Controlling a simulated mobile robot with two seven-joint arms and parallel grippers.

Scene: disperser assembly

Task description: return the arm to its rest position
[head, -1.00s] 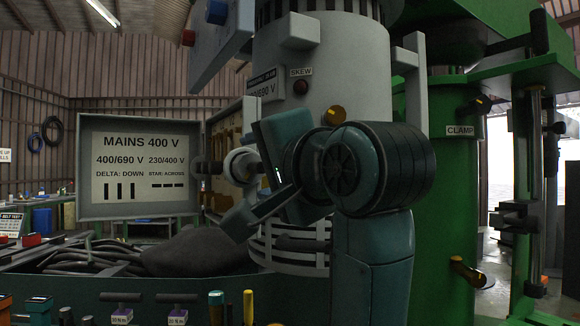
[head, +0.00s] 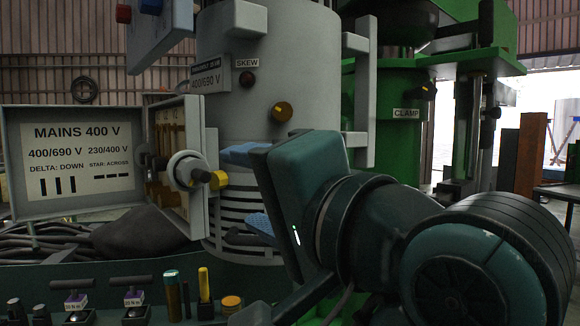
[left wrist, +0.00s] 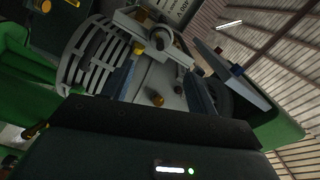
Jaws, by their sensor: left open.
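My left gripper (head: 245,188) is open, with two blue finger pads apart and nothing between them. It is in front of the grey motor housing (head: 310,95), just right of the open terminal box (head: 196,150). A round grey fitting with a yellow end (head: 190,172) sticks out of the box, left of the fingers and apart from them. In the left wrist view, the two fingers (left wrist: 160,88) stand apart, with the grey housing beyond them. My right gripper is not in view.
The box lid (head: 83,160) reads MAINS 400 V. Dark cables (head: 60,238) lie below it. A bench front holds tools, including a yellow-handled one (head: 204,283). A green clamp column (head: 390,130) stands behind.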

